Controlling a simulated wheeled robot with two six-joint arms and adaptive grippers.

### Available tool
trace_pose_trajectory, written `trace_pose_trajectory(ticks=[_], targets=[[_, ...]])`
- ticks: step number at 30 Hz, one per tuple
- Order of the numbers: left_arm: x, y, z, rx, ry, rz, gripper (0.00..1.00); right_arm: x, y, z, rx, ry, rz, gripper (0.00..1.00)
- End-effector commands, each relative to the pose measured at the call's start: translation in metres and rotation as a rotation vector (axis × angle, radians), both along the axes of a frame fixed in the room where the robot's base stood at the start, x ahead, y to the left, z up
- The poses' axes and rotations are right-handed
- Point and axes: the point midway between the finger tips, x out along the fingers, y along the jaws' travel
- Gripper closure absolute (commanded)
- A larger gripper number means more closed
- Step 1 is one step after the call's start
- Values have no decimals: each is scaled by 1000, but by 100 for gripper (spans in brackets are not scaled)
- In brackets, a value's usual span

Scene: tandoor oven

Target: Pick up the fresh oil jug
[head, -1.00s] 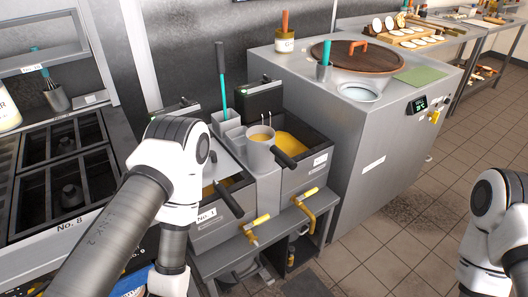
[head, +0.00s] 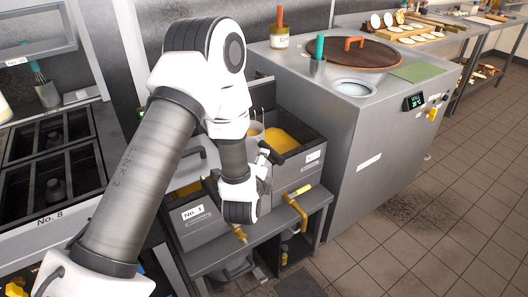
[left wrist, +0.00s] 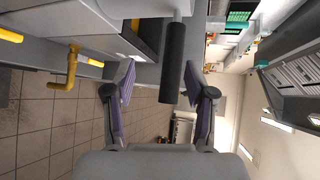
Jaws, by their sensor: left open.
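My right gripper is out of view.
The right fryer (head: 290,140) holds yellow oil; the left one (head: 195,212) is partly covered by my arm. Yellow drain valves (head: 298,208) stick out in front. The tandoor (head: 375,140) stands to the right. The tiled floor in front is clear.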

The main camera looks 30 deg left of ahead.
Motion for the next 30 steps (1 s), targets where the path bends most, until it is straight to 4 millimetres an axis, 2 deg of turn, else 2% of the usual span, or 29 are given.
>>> trace_pose_trajectory(ticks=[1, 4, 18, 24, 25, 29, 30], targets=[[4, 4, 10, 46, -18, 2, 45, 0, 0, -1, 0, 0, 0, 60], [12, 10, 17, 94, -28, 3, 45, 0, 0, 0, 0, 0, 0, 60], [74, 36, -1, 94, -23, 0, 45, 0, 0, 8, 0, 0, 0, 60], [76, 36, -2, 92, -23, 0, 45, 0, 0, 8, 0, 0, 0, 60], [76, 36, -2, 92, -23, 0, 49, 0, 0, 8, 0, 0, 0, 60], [76, 36, -2, 92, -23, 0, 95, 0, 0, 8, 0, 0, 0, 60], [75, 36, -2, 92, -23, 0, 100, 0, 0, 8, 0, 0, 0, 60]])
